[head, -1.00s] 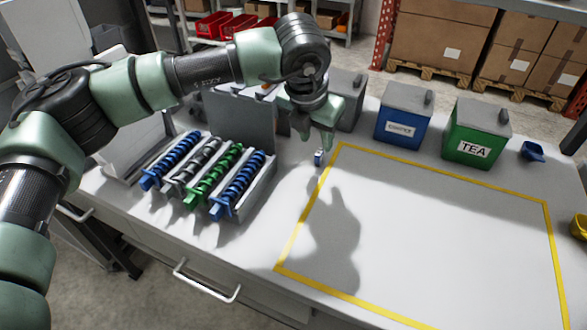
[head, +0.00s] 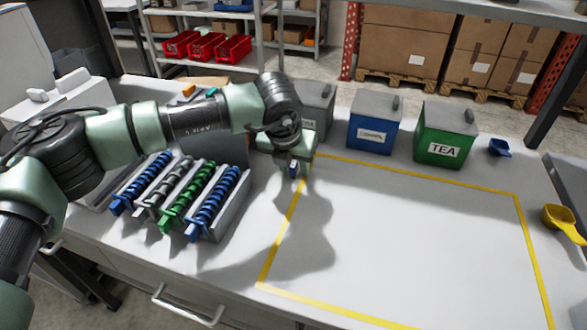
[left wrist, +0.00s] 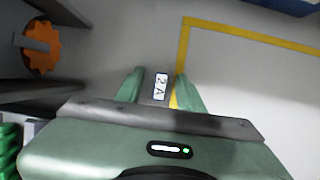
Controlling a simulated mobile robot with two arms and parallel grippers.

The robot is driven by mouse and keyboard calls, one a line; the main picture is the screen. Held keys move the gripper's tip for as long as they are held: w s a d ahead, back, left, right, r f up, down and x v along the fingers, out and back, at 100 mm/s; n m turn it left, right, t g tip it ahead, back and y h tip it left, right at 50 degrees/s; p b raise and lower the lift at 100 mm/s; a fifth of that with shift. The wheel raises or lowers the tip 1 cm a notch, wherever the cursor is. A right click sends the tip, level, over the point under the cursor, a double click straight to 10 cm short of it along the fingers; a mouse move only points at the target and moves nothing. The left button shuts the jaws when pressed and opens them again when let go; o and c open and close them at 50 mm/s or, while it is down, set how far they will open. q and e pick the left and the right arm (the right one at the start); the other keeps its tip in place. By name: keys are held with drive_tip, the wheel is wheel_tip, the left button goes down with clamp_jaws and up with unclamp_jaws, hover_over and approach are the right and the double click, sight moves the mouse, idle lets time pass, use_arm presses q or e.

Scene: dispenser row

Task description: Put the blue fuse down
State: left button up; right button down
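The small blue fuse (head: 293,173) shows just under my left gripper in the head view, on the grey bench just outside the left edge of the yellow outline. In the left wrist view, the fuse (left wrist: 161,87) shows a white label reading "2 A" between the two green fingers, with a gap on each side. My left gripper (head: 298,168) is low over the bench. Its fingers (left wrist: 160,88) look open and straddle the fuse. The gripper partly covers the fuse in the head view. My right gripper is not in view.
A rack row (head: 185,200) with blue, grey and green coils stands left of the gripper. Blue (head: 375,125) and green TEA (head: 443,140) canisters stand behind the outline. A yellow scoop (head: 560,218) lies at the right. The area inside the yellow outline (head: 400,165) is clear.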

use_arm(q)
drive_tip(key=shift+c, duration=0.4)
clamp_jaws()
